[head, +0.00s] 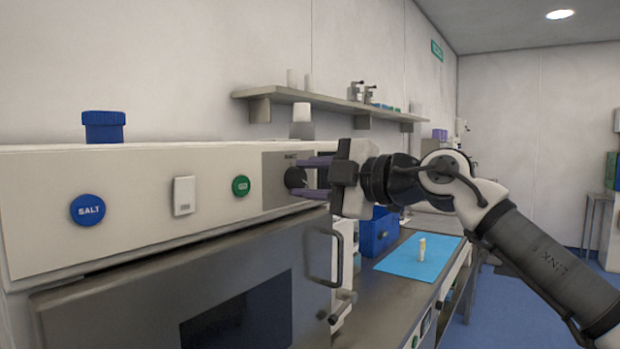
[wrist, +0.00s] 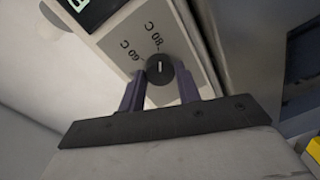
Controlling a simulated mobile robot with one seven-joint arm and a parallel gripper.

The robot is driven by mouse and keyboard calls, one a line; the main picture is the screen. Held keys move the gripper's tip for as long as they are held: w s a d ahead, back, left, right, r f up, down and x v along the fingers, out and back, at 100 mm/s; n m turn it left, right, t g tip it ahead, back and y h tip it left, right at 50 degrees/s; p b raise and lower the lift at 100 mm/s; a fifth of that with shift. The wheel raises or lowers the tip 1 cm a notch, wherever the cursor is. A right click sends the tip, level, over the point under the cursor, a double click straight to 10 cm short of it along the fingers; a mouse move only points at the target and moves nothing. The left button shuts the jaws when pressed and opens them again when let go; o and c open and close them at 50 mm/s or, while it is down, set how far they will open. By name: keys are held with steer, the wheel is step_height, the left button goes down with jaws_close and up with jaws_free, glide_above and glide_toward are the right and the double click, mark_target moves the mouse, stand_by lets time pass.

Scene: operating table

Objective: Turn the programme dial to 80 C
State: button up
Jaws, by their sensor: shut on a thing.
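The programme dial (head: 295,177) is a round black knob on a grey plate at the right end of the machine's front panel. In the wrist view the dial (wrist: 160,68) shows a short white pointer line, pointing up the picture, roughly toward the "80 C" label (wrist: 152,34). The "60 C" label (wrist: 130,50) is to its left. I cannot tell whether the pointer meets the 80 mark exactly. My gripper (head: 305,177) faces the panel with its two purple fingers on either side of the knob, shut on it.
A blue SALT button (head: 88,209), a white switch (head: 184,195) and a green button (head: 240,186) sit left on the panel. The door handle (head: 338,258) sticks out below my gripper. A blue bin (head: 375,235) and a blue mat (head: 420,258) are on the counter to the right.

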steer(key=o, duration=1)
steer(key=b+v, duration=0.2)
steer(key=v, duration=1.2)
steer(key=shift+w, duration=0.1)
